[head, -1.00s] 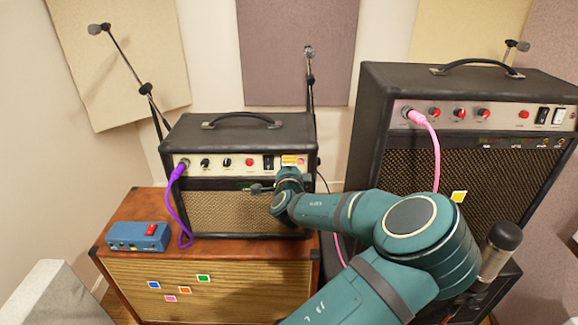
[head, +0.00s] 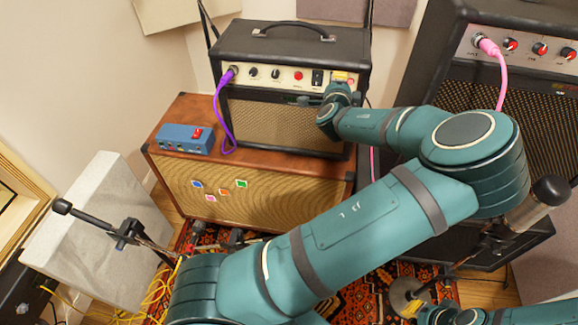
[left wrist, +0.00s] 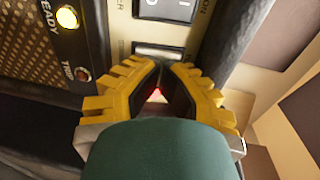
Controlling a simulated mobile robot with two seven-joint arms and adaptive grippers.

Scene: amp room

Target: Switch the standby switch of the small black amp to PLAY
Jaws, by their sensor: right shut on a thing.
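The small black amp (head: 232,47) stands on a brown cabinet in the head view. Its cream front panel has knobs, a red lamp and a dark rocker switch (head: 317,78). In the left wrist view, yellow fingers (left wrist: 157,88) close together at the panel, below a rocker switch (left wrist: 166,8), with a red glow between the tips. An amber READY lamp (left wrist: 67,18) is lit.
The brown cabinet (head: 250,193) bears a blue pedal box (head: 186,139) left of the amp. A purple cable (head: 221,118) plugs into the amp. A larger black amp (head: 440,55) stands at right. Microphone stands and yellow cables (head: 150,300) are near the floor.

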